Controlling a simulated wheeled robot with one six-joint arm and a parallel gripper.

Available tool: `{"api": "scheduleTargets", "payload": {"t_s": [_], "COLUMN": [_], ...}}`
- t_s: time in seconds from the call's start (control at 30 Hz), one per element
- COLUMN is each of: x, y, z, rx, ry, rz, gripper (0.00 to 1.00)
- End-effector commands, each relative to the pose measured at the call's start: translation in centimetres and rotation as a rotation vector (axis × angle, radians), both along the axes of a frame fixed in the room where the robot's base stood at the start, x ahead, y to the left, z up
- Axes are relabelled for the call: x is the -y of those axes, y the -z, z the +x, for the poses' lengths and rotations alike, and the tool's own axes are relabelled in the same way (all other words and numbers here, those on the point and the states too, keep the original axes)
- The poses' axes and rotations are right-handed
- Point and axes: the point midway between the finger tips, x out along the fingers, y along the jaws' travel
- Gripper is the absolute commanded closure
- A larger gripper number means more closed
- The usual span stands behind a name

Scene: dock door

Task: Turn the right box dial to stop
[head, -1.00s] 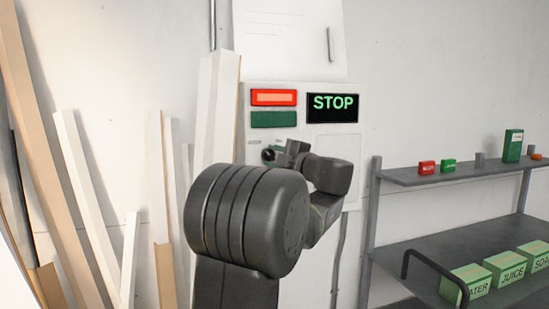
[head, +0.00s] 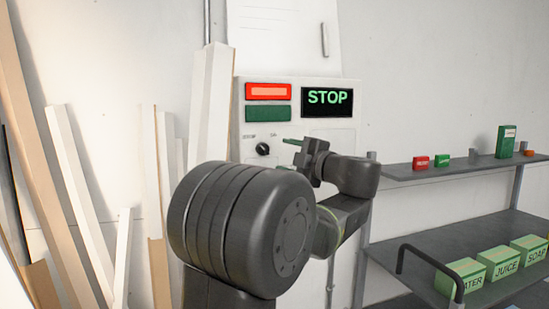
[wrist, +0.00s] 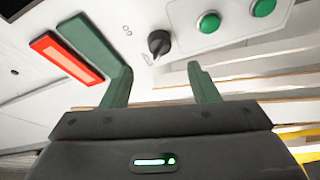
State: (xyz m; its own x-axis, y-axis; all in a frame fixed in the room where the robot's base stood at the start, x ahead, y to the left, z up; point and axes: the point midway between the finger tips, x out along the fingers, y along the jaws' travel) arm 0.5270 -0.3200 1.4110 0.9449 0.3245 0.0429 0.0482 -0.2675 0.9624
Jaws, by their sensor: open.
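The white control box (head: 240,110) on the wall has a lit red bar (head: 268,91), a dark green bar (head: 268,113) and a display (head: 327,101) reading STOP in green letters. Its black dial (head: 263,149) sits below the bars, with small labels above it. The dial's pointer seems to be toward the upper-left label, though it is small. My gripper (head: 291,142) is right of the dial, apart from it. In the wrist view, my gripper (wrist: 161,72) has its green fingers spread, nothing between them. The dial (wrist: 159,43) lies beyond the fingertips.
Wooden boards (head: 75,170) lean on the wall at left. A grey shelf (head: 440,174) at right holds small boxes, with green cartons (head: 497,263) on the level below. In the wrist view, two green buttons (wrist: 207,22) show on a panel beside the dial.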

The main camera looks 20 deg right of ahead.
Motion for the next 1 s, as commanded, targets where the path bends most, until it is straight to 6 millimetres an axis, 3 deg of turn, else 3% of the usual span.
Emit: {"api": "scheduleTargets", "payload": {"t_s": [0.2,0.4,0.8,1.0], "x": [1.4,1.9,1.9,1.3], "y": [0.3,0.3,0.3,0.1], "z": [-3.9,-5.4,-5.6,-4.1], "rx": [0.000,-0.001,-0.001,0.000], "ry": [0.002,0.001,-0.001,-0.004], "rz": [0.000,0.001,0.001,0.001], "gripper": [0.45,0.45,0.45,0.45]}}
